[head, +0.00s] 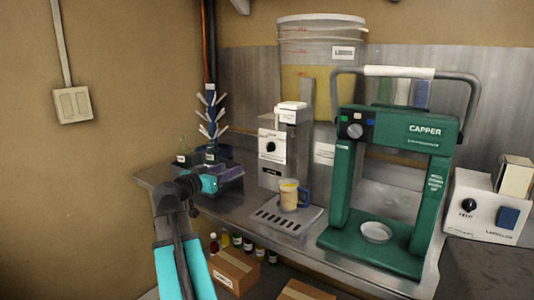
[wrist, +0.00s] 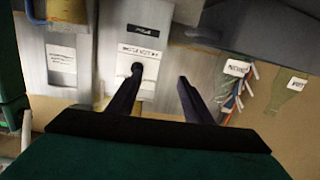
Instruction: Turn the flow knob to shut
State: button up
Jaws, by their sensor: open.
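The black round flow knob (head: 271,147) is on the white front of the grey dispenser (head: 270,177). Its turned position is too small to read. In the wrist view, which looks turned over, the dark knob (wrist: 137,69) shows on the white panel under a printed label, at the tip of the left finger. My gripper (wrist: 160,77) is open and empty. The knob lines up with the left finger, not the middle of the gap; I cannot tell whether they touch. In the head view my teal arm is left of the dispenser, and the fingertips are not clear.
A filled mug (head: 289,196) with a blue handle stands below the dispenser at the drip tray (head: 285,221). A green capper (head: 340,190) stands to the right, a bottle tree (head: 210,125) to the left. A large bucket (head: 320,45) is behind. Boxes and bottles are under the bench.

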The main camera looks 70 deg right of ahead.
aim_at(268, 146)
jog(key=s+d+r+m+g, duration=0.1)
jog(key=s+r, duration=0.3)
jog(key=s, duration=0.1)
jog(key=shift+s+d+r+m+h+b, duration=0.15)
jog(key=shift+d+r+m+h+b, duration=0.1)
jog(key=shift+m+h+b, duration=0.1)
jog(key=shift+d, duration=0.15)
jog(key=shift+p+x, duration=0.4)
jog(key=shift+x, duration=6.35)
jog(key=shift+s+f, duration=0.1)
